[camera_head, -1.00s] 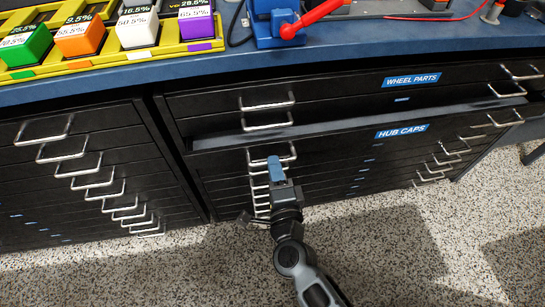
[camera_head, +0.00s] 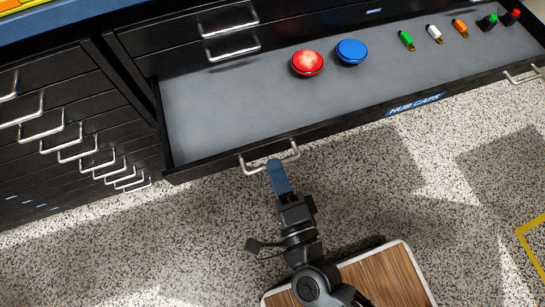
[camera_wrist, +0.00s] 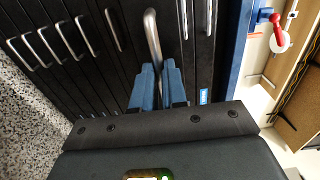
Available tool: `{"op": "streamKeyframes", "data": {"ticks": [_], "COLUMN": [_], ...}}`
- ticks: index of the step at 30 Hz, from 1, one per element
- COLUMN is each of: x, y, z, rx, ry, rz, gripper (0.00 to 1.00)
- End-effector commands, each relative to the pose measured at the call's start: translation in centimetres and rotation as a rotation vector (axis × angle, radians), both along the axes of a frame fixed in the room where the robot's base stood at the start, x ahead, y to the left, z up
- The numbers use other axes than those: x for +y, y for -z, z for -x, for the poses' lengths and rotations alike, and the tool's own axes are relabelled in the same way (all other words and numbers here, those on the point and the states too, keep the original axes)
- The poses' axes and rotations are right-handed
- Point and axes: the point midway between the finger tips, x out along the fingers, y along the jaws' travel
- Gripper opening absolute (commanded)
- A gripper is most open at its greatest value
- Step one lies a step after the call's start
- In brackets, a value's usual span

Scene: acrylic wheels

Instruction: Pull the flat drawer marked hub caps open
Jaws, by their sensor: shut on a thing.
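The flat drawer marked hub caps (camera_head: 215,115) is pulled far out in the head view. Its grey floor shows, and its blue label (camera_head: 415,104) is on the black front. My gripper (camera_head: 276,166) is shut on the drawer's left metal handle (camera_head: 291,154), which also shows between the blue fingers in the wrist view (camera_wrist: 152,32). A red round cap (camera_head: 307,62) and a blue round cap (camera_head: 351,51) lie inside near the back. Smaller green, white, orange and red items (camera_head: 434,33) lie to their right.
Shut drawers with metal handles (camera_head: 230,45) are above, and another black cabinet (camera_head: 70,130) stands at the left. Speckled floor is clear in front. A wood-topped panel (camera_head: 375,280) is at the bottom, beneath my arm.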

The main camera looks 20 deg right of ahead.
Motion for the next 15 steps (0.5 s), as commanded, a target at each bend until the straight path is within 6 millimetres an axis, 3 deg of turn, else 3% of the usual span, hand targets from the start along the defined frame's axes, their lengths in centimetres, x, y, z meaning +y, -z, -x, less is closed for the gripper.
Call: {"op": "streamKeyframes", "data": {"ticks": [11, 12, 15], "x": [0.07, 0.07, 0.07], "y": [0.12, 0.12, 0.10], "z": [0.28, 0.28, 0.26], "rx": [0.003, 0.003, 0.002], "ry": [-0.002, -0.002, -0.002], "rz": [0.000, 0.000, 0.000], "gripper": [0.00, 0.13, 0.23]}}
